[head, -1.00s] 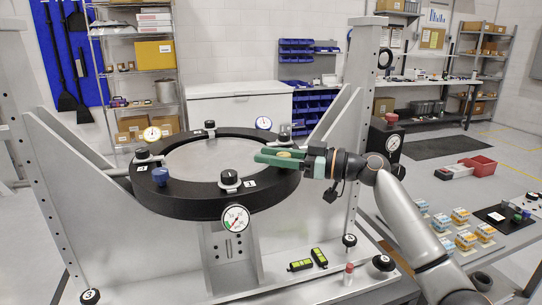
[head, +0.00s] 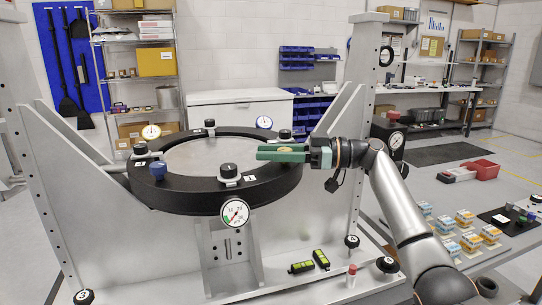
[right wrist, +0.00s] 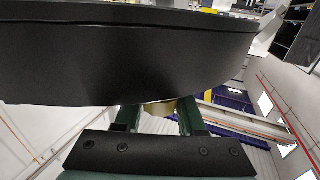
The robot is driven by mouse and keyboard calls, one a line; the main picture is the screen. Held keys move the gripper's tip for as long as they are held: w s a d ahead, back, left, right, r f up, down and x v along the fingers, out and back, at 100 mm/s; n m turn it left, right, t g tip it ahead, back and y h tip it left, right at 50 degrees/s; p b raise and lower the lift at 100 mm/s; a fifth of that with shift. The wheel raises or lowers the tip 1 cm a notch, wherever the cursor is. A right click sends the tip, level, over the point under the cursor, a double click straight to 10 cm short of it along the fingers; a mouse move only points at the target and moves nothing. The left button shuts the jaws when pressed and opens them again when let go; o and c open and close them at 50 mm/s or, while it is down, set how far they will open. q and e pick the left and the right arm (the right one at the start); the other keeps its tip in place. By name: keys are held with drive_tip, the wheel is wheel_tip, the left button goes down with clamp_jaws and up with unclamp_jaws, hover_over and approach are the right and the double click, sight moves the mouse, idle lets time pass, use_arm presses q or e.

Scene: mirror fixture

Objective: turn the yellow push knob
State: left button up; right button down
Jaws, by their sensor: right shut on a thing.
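The black ring of the mirror fixture (head: 200,202) carries several knobs on its rim. My right gripper (head: 262,152) reaches in from the right at the ring's right side, its green fingers level and seen nearly edge-on. In the right wrist view the yellow push knob (right wrist: 160,107) shows only in part, below the dark ring edge, between the two green fingers of my right gripper (right wrist: 160,118). The fingers are shut on it. In the head view the fingers hide the knob. My left gripper is not in view.
A black knob (head: 228,171) stands on the front of the ring and a blue one (head: 158,170) at its left. A dial gauge (head: 235,212) hangs at the front. Grey upright plates flank the ring. Small boxes (head: 465,217) lie on the table at right.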

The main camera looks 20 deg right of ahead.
drive_tip(key=c, duration=0.5)
unclamp_jaws()
drive_tip(key=shift+d, duration=0.15)
drive_tip(key=shift+s+d, duration=0.1)
drive_tip(key=shift+d, duration=0.2)
use_arm(q)
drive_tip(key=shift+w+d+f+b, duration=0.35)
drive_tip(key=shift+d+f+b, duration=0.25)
drive_tip(key=shift+b, duration=0.5)
use_arm(e)
drive_tip(key=v, duration=1.1)
drive_tip(key=shift+d, duration=0.3)
drive_tip(key=shift+s, duration=0.1)
